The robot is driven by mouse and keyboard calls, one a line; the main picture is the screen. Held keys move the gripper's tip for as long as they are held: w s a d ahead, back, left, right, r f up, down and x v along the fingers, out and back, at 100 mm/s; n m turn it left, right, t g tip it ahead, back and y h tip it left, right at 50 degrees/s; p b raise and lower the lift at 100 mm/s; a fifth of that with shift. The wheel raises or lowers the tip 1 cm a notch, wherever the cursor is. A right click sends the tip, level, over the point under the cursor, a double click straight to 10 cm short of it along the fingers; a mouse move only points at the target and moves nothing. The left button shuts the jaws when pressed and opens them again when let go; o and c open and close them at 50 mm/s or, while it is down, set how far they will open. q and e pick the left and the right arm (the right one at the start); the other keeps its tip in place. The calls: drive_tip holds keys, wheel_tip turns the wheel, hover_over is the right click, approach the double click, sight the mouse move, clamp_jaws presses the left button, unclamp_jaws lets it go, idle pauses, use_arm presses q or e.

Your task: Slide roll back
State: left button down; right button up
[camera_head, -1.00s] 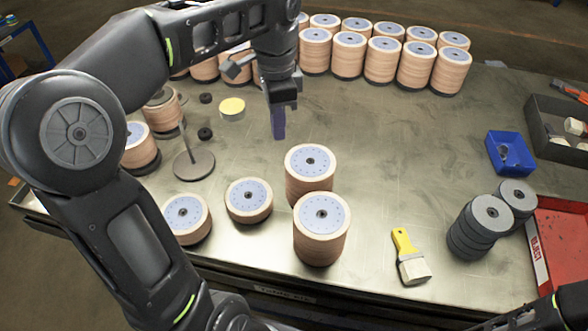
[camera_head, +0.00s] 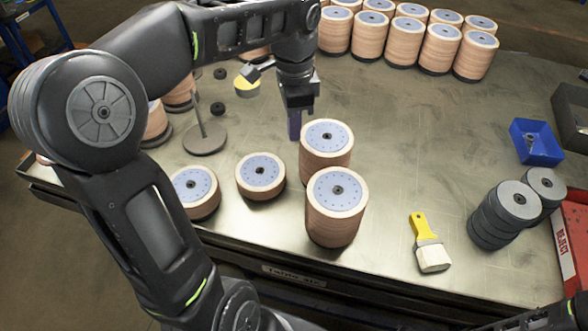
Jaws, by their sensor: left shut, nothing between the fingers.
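Several tan rolls of stacked flap discs with pale blue tops stand upright on the metal table. A tall roll (camera_head: 335,212) is nearest the front edge. Another tall roll (camera_head: 325,150) stands just behind it; the front one partly covers it. Two shorter rolls are to the left, one in the middle (camera_head: 261,177) and one farther left (camera_head: 195,193). My left gripper (camera_head: 295,126) points down, shut and empty, just behind and left of the rear tall roll. I cannot tell whether its fingertips touch that roll. My right gripper does not show clearly; only a dark part of my right arm is at the lower right.
Rows of tan rolls (camera_head: 408,38) stand at the back. A rod on a round base (camera_head: 204,139) stands left. A yellow brush (camera_head: 428,243), grey disc stacks (camera_head: 497,215), a blue bin (camera_head: 537,143) and a red tray (camera_head: 572,235) are right. The right-centre table is clear.

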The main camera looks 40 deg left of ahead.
use_arm(q)
wheel_tip(320, 180, down, 12)
drive_tip(key=shift+r+p, duration=0.25)
drive_tip(key=shift+p, duration=0.1)
